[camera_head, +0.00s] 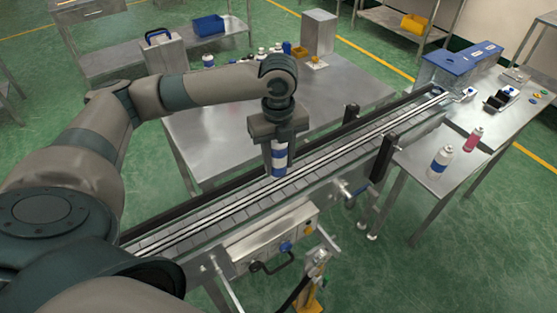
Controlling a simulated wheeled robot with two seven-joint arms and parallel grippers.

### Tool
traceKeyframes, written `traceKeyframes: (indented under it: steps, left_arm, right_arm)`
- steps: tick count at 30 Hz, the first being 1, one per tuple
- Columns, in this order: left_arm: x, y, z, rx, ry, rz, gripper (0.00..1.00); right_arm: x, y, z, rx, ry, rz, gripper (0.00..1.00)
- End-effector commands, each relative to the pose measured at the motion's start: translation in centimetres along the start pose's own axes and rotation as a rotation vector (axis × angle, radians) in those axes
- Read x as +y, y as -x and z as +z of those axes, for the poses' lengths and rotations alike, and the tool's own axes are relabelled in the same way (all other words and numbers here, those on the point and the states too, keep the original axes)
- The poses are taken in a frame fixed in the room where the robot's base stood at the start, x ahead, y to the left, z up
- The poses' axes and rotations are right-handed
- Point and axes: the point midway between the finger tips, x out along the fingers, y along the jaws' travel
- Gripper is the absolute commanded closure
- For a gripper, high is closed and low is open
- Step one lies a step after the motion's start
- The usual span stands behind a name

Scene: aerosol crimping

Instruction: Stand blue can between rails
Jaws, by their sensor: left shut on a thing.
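A white can with blue bands (279,158) is upright in my left gripper (279,141), which points straight down and is shut on it. The gripper's fingers cover part of the can's sides. The conveyor (200,222) runs diagonally from lower left to upper right, with thin bright rails (345,150) along it. The can's lower end appears at the rails near the conveyor's middle. I cannot tell whether its base touches the belt or hangs just above it. My right gripper is not in view.
A blue-banded white can (440,161) and a pink can (474,139) stand on the right-hand table (425,183). Dark posts (383,157) rise beside the conveyor.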

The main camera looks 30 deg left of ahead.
Motion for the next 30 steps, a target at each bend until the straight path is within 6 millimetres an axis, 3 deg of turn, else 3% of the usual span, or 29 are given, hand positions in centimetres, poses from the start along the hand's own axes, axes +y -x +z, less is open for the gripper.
traceKeyframes:
  steps: [1, 18, 30]
  left_arm:
    - [0.0, -0.6, 0.0, 0.000, 0.000, 0.000, 0.88]
    - [0.0, -4.1, 0.0, 0.001, 0.000, 0.000, 0.88]
    - [-0.1, -5.2, 0.0, 0.000, 0.001, 0.000, 0.88]
  right_arm:
    - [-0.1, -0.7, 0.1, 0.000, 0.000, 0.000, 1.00]
    - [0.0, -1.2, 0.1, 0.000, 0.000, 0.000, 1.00]
    - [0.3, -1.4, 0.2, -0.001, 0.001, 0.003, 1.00]
